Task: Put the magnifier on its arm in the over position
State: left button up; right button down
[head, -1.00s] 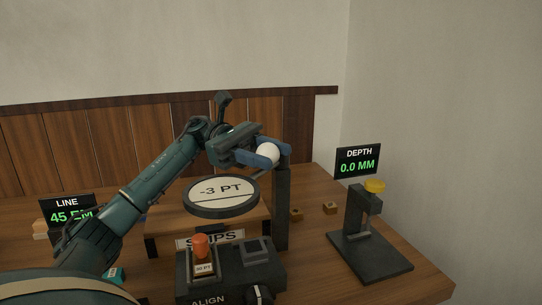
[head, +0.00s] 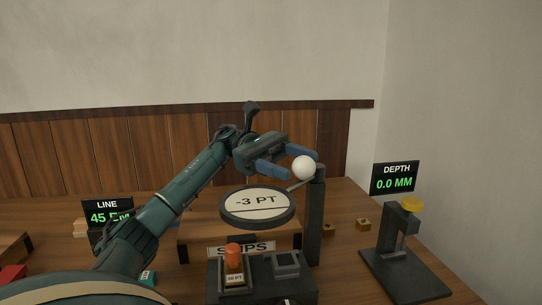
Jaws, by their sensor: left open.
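The magnifier, a round dark-rimmed lens (head: 257,206) reading "-3 PT", hangs level on its thin arm (head: 298,186) from a dark upright post (head: 314,225). In the picture it sits above the align block (head: 262,285), overlapping the "SLIPS" box behind. A white ball knob (head: 304,167) is near the post's top. My left gripper (head: 293,165) is open, its blue fingers pointing at the knob, with their tips close to it. I cannot tell whether they touch it. My right gripper is not in view.
An orange-topped piece (head: 233,256) stands on the align block. The "SLIPS" box (head: 196,232) is behind it. A depth gauge stand (head: 404,265) with a yellow knob is at the right. Small brown blocks (head: 363,224) lie between. A LINE display (head: 107,211) is at left.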

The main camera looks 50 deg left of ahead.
pick_arm(q)
jog(key=a, duration=0.9)
jog(key=shift+p, duration=0.35)
